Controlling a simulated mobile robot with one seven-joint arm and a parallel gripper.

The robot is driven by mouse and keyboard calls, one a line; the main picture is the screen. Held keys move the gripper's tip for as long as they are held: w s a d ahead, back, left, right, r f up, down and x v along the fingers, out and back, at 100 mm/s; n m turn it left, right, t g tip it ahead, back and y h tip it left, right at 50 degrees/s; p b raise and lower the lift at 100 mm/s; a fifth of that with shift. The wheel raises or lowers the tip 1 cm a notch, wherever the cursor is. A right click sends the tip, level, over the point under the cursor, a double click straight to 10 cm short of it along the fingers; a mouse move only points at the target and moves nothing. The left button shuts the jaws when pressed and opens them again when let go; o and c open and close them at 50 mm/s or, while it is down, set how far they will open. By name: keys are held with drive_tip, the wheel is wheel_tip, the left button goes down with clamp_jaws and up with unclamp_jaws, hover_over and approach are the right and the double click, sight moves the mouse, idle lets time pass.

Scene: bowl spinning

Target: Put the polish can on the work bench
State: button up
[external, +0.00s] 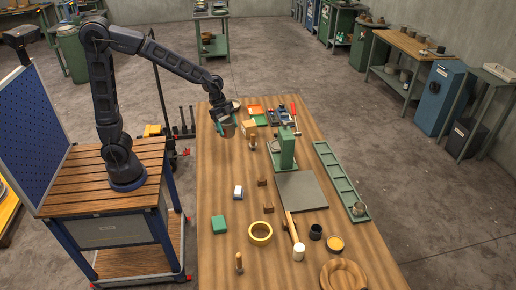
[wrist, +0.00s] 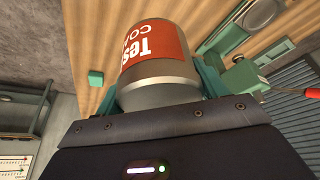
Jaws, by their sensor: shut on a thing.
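The polish can (wrist: 155,50) is a metal can with a red label reading "Tes… CO…". It is held between my gripper's teal fingers (wrist: 158,80) in the wrist view. In the external view my gripper (external: 222,122) is over the far left part of the wooden work bench (external: 217,178), shut on the can (external: 228,131). The can appears above the bench top; the exact gap beneath it is hard to tell.
A green press (external: 286,150), a grey plate (external: 300,192) and a long green tray (external: 338,180) stand to the right. The bench's left middle is fairly clear.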

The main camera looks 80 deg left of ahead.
drive_tip(key=w+d+r+n, duration=0.1)
drive_tip(key=w+d, duration=1)
drive_tip(key=w, duration=0.4)
drive_tip(key=w+d+r, duration=0.1)
drive_tip(key=w+d, duration=1.1)
drive_tip(key=w, duration=0.4)
drive_tip(key=f, duration=1.9)
drive_tip(key=shift+s, duration=0.25)
drive_tip(key=shift+f, duration=0.15)
drive_tip(key=o, duration=1.2)
drive_tip(key=shift+f, duration=0.1)
drive_tip(key=shift+c, duration=0.2)
